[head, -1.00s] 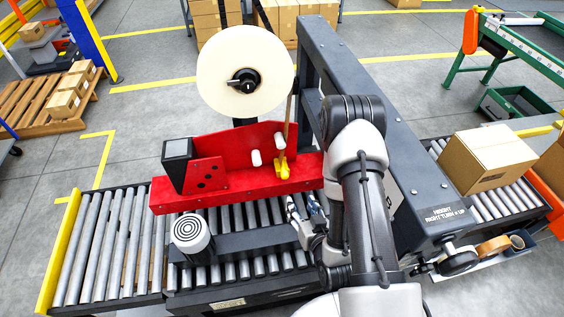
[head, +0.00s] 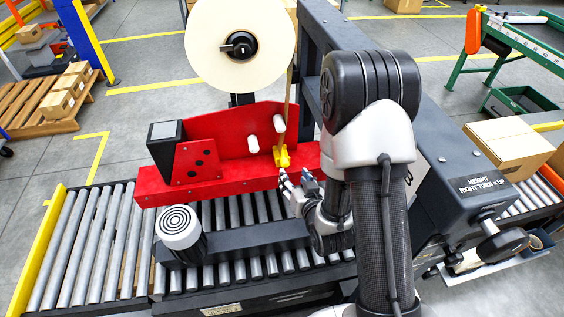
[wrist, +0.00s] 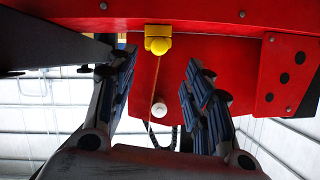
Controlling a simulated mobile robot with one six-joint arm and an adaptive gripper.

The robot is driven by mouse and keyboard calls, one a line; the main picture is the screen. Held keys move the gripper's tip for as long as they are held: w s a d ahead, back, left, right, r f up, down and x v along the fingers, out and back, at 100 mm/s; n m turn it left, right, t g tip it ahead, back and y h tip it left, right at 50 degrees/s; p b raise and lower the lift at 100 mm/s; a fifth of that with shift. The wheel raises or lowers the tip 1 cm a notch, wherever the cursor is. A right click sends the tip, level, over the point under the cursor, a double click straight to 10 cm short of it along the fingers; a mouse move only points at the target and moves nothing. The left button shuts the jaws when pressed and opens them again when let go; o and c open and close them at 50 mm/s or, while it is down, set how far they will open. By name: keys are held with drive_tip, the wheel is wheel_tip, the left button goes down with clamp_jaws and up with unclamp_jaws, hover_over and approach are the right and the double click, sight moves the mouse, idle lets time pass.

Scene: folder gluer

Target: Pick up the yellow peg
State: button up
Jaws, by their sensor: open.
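The yellow peg (head: 282,157) sits at the right end of the red tape head (head: 230,178), below a white roller. In the wrist view the yellow peg (wrist: 158,41) shows at the top centre against the red plate, beyond my fingertips, with a thin strand running from it. My gripper (head: 294,181) is just in front of the peg and a little below it in the head view. In the wrist view my gripper (wrist: 158,70) is open and empty, its fingers spread on either side of the peg's line. I see no contact with the peg.
A large tape roll (head: 240,45) stands above the red head. A round white-topped knob (head: 179,228) rises left of my gripper. The dark machine frame (head: 440,155) stands right of my arm. Conveyor rollers (head: 95,235) lie below.

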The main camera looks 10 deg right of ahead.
sight(286, 166)
drive_tip(key=shift+w+f+b, duration=0.45)
drive_tip(key=shift+w+b, duration=0.05)
drive_tip(key=shift+b, duration=1.8)
drive_tip(key=shift+a+b, duration=0.1)
drive_tip(key=shift+b, duration=0.4)
drive_tip(key=shift+b+x, duration=0.9)
drive_tip(key=shift+x, duration=2.9)
drive_tip(key=shift+c, duration=0.2)
clamp_jaws()
